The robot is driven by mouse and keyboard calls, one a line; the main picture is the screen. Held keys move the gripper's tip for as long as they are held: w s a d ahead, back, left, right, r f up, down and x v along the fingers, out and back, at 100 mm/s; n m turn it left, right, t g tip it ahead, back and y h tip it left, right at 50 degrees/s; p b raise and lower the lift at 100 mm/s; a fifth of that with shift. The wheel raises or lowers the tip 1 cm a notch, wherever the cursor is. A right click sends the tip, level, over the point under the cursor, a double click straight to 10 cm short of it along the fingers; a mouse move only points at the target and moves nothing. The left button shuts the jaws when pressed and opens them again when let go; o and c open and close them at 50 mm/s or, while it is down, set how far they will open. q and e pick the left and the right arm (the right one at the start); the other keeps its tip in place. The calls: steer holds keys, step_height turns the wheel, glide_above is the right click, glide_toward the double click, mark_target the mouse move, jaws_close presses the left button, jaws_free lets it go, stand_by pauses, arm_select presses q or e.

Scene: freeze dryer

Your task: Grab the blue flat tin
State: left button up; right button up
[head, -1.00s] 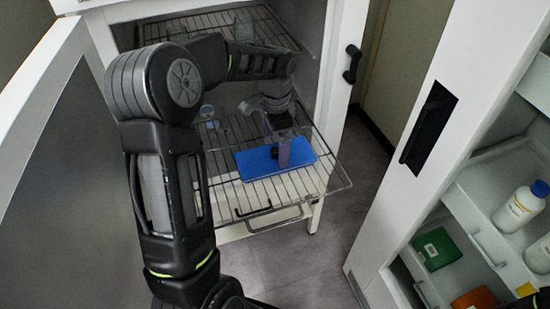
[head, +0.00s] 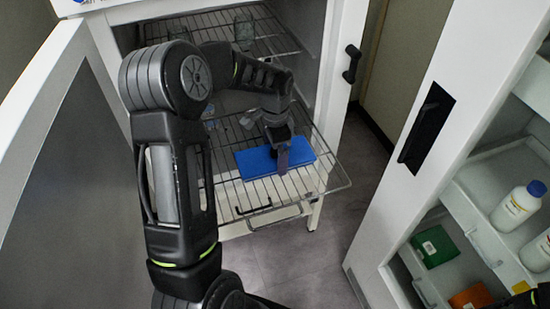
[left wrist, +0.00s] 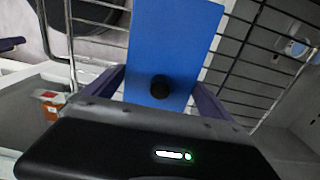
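The blue flat tin (head: 252,164) lies on the pulled-out wire rack of the freeze dryer. In the left wrist view the tin (left wrist: 176,40) has a round black knob (left wrist: 160,87) on top. My left gripper (head: 281,160) is low over the tin, pointing down. In the wrist view its two purple fingers (left wrist: 162,90) are spread, one on each side of the tin and knob, with gaps visible. In the head view the gripper hides the knob and part of the tin. My right gripper is not in view.
The wire rack (head: 320,186) juts out of the white cabinet, with a higher rack (head: 272,42) above. Small glassware (head: 246,117) stands behind the tin. The open door (head: 50,170) is at left. A shelf unit at right holds a white bottle (head: 519,205) and a green box (head: 436,246).

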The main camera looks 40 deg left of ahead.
arm_select(q)
steer(key=c, duration=1.3)
steer(key=shift+r, duration=0.15)
step_height(320, 180, up, 10)
steer(key=shift+f+b, duration=0.1)
steer(key=shift+b, duration=0.8)
